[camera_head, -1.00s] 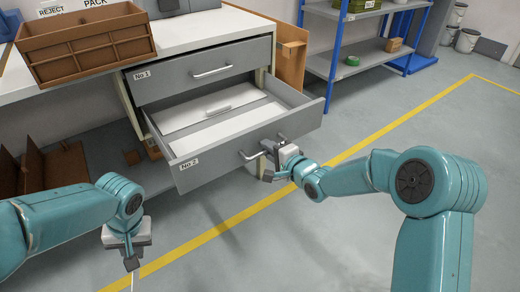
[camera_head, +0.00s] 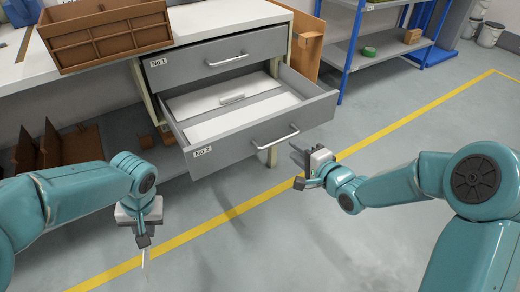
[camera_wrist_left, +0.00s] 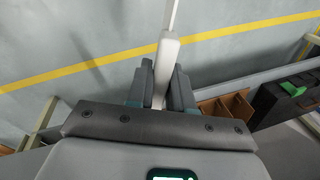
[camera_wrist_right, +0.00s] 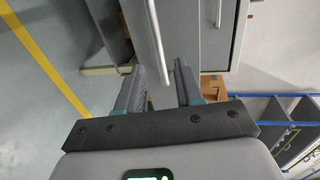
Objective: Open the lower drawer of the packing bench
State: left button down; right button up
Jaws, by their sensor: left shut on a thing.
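The lower drawer, labelled No.2 (camera_head: 222,143), stands pulled out from the packing bench (camera_head: 202,34). A white box or panel with a small handle shows inside it. Its bar handle (camera_head: 275,138) is free; it also shows in the right wrist view (camera_wrist_right: 155,40). The upper drawer, No.1 (camera_head: 215,61), is closed. My right gripper (camera_head: 298,153) is open and empty, just right of and in front of the lower handle, apart from it. My left gripper (camera_head: 143,240) is low at the left, shut on a thin white stick-like thing (camera_wrist_left: 168,50) that points down in the head view.
A brown crate (camera_head: 106,37) sits on the bench top. Brown dividers (camera_head: 65,148) stand under the bench at the left. A blue-framed shelf (camera_head: 385,50) stands at the back right. The floor in front of the drawer is clear, crossed by a yellow line.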

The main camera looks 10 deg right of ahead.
pick_arm(q)
jog(key=shift+r+p, duration=0.3)
jog(key=shift+r, duration=0.15)
pick_arm(e)
jog(key=v, duration=0.4)
